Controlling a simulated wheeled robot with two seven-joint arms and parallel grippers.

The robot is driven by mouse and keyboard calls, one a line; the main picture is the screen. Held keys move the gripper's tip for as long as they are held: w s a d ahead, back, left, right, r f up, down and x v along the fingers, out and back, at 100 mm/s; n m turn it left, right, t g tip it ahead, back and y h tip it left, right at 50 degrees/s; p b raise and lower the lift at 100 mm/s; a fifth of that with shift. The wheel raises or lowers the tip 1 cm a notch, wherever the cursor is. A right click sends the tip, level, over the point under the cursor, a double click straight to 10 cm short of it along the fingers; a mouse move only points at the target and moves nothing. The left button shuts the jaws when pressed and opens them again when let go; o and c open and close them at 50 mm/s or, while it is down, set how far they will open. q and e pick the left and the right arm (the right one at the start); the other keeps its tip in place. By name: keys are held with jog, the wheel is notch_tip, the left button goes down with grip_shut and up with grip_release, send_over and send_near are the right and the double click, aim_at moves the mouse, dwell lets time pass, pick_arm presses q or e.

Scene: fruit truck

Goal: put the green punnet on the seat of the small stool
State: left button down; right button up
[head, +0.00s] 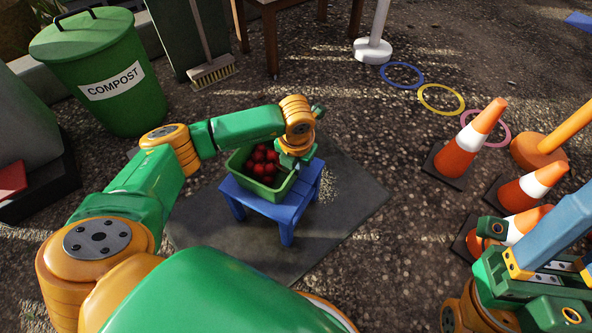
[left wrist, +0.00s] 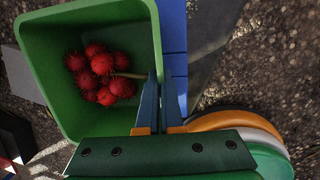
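The green punnet (head: 238,174), filled with several red spiky fruits, is at the blue small stool (head: 300,196), over its seat. It looks upright and sits toward the seat's left part; I cannot tell whether its base fully touches. My left gripper (head: 290,163) is at the punnet's right wall. In the left wrist view, the gripper's fingers (left wrist: 162,100) straddle the wall of the punnet (left wrist: 85,17), one inside and one outside, close together on it. The stool (left wrist: 173,30) shows beyond. My right gripper (head: 574,238) is at the lower right, empty, its fingers apart and partly cut off.
The stool stands on a dark mat (head: 345,205). Orange and white cones (head: 467,142) stand at the right, near coloured rings (head: 440,98). A green compost bin (head: 105,80) and a broom (head: 210,70) are at the back left. A wooden table (head: 270,25) stands behind.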

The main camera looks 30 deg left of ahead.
pick_arm(q)
jog(key=shift+f, duration=0.1)
jog(key=c, duration=1.1)
grip_release()
